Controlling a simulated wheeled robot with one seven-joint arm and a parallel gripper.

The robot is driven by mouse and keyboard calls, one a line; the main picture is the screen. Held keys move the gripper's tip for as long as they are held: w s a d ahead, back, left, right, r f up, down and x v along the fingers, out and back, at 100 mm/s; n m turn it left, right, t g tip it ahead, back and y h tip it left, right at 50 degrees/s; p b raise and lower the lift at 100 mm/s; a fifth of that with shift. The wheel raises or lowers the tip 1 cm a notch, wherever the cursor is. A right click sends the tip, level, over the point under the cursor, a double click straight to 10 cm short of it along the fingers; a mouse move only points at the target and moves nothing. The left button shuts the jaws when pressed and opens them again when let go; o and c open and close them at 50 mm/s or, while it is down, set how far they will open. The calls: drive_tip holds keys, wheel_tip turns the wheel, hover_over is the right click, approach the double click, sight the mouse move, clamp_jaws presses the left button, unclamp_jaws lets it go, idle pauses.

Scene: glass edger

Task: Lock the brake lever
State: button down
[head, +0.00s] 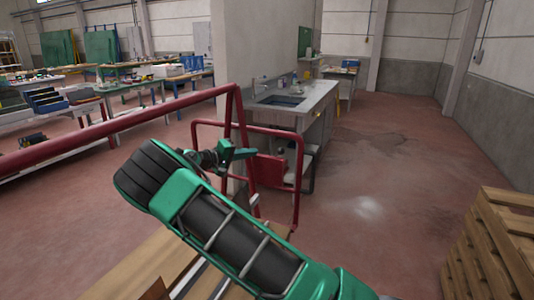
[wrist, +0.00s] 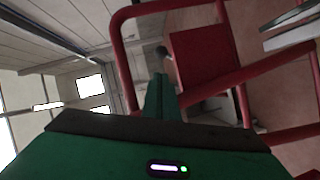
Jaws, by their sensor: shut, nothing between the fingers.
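My gripper (head: 243,154) is in front of a red tube frame in the head view, its green fingers together and empty. In the wrist view the shut fingers (wrist: 160,97) point at the frame. A small dark rounded knob (wrist: 162,52) shows just beyond the fingertips, beside a red plate (wrist: 202,60). It may be the end of the brake lever, but I cannot tell its position or whether the fingers touch it. In the head view I cannot make out the lever; my gripper and arm cover part of that area.
The red tube frame (head: 301,150) stands close around my gripper, with a long red rail (head: 120,123) to the left. A sink counter (head: 310,97) is behind it. Wooden pallets (head: 490,240) stand at the right. The floor between counter and pallets is clear.

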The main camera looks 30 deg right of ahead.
sight(269, 157)
drive_tip(key=shift+d, duration=0.1)
drive_tip(key=x, duration=1)
